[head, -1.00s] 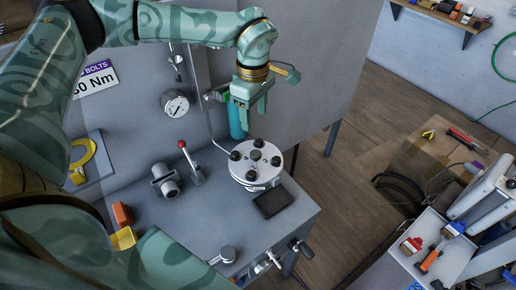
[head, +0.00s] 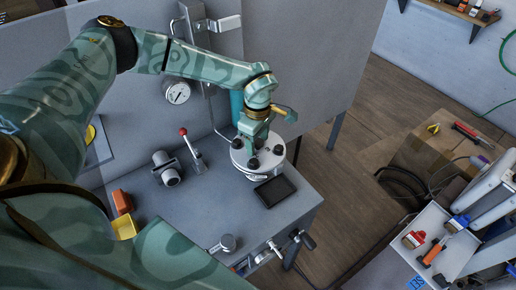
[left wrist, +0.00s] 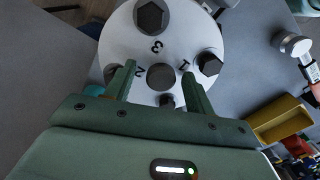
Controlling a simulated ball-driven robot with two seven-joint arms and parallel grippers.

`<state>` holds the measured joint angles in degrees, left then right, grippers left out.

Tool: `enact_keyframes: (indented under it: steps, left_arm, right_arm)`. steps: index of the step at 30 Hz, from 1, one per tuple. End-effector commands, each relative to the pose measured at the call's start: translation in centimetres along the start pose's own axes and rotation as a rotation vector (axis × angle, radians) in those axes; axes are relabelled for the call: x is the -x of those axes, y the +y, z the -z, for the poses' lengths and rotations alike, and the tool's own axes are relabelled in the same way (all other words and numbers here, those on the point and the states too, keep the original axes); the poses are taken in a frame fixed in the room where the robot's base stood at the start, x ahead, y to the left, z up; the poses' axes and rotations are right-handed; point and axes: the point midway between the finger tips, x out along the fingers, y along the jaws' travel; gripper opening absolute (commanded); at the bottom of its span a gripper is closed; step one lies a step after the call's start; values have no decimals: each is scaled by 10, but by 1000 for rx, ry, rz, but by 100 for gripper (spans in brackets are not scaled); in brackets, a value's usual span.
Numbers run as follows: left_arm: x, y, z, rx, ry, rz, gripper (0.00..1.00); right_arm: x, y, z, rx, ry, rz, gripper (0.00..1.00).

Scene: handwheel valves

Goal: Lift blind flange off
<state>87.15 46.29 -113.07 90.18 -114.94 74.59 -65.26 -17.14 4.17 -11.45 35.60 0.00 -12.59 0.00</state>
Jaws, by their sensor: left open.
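The blind flange (head: 266,160) is a round pale disc on top of a fitting on the grey bench, with dark bolt heads around its rim. In the left wrist view its face (left wrist: 186,32) shows the numbers 1, 2 and 3, black hex bolt heads and a round grey central knob (left wrist: 161,76). My left gripper (head: 258,139) is above the disc, pointing down. In the left wrist view its fingers (left wrist: 160,72) are open on either side of the knob; whether they touch it I cannot tell. My right gripper is not in view.
A black square tray (head: 275,190) lies in front of the flange. A red-tipped lever (head: 192,148) and a grey fitting (head: 166,168) stand to its left. A pressure gauge (head: 178,92) and pipe are behind. Orange and yellow bins (head: 124,227) sit at the bench's left.

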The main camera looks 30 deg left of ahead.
Motion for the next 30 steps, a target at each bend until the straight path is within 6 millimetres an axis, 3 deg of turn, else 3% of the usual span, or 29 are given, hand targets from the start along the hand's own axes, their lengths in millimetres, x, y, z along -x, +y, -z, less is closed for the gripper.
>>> enact_keyframes:
  steps: [4, 9, 10, 22, 30]
  left_arm:
    - [1, 0, 0, 0, 0, 0, 51]
    - [1, 0, 0, 0, 0, 0, 4]
    - [1, 0, 0, 0, 0, 0, 0]
    - [7, 1, 0, 1, -1, -4, 0]
    - [43, -5, 0, 0, -3, -4, 0]
  right_arm:
    - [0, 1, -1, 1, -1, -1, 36]
    - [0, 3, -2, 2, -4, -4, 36]
    - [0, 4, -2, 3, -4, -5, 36]
    - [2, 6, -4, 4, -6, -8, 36]
    - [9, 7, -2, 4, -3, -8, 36]
